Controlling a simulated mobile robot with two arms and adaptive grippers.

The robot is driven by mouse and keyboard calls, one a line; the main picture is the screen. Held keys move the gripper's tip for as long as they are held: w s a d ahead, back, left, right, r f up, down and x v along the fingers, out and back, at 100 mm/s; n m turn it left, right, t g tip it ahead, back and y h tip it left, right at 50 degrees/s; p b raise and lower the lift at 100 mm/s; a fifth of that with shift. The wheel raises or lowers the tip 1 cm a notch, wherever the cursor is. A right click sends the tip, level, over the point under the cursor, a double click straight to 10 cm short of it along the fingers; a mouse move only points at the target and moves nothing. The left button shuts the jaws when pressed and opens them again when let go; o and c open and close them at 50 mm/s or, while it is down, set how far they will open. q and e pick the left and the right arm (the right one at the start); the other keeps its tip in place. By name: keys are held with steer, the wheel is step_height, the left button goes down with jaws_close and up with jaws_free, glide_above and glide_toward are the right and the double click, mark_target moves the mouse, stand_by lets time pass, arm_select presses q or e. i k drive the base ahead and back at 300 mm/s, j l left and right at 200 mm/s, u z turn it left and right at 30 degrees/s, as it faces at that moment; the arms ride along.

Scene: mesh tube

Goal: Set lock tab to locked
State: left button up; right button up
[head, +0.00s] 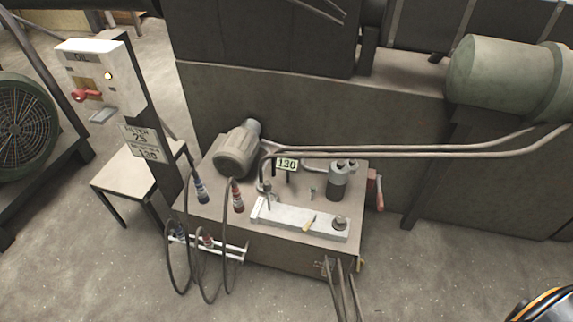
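No part is clearly labelled as the lock tab. A small yellow tab (309,222) lies slanted on the pale bar (280,216) on top of the brown box-shaped unit (222,208). A red handle (379,192) hangs at the unit's right side. A red lever (86,95) is on the white control box (88,62) at the upper left. I cannot tell which of these is the lock tab or whether it is locked. Neither of my grippers shows. A black rounded part with an orange stripe at the bottom right corner is probably my own arm.
A motor (237,150), pipes (400,152) and a dark cylinder (338,182) crowd the unit's top. Hoses with blue (201,190) and red (238,200) connectors loop down its front left. A small table (132,172) stands left. The floor (440,270) is clear in front and right.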

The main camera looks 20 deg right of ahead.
mark_target(313, 220)
steer(key=i+l+z, duration=0.55)
steer(key=k+z, duration=0.1)
steer(key=z, duration=0.35)
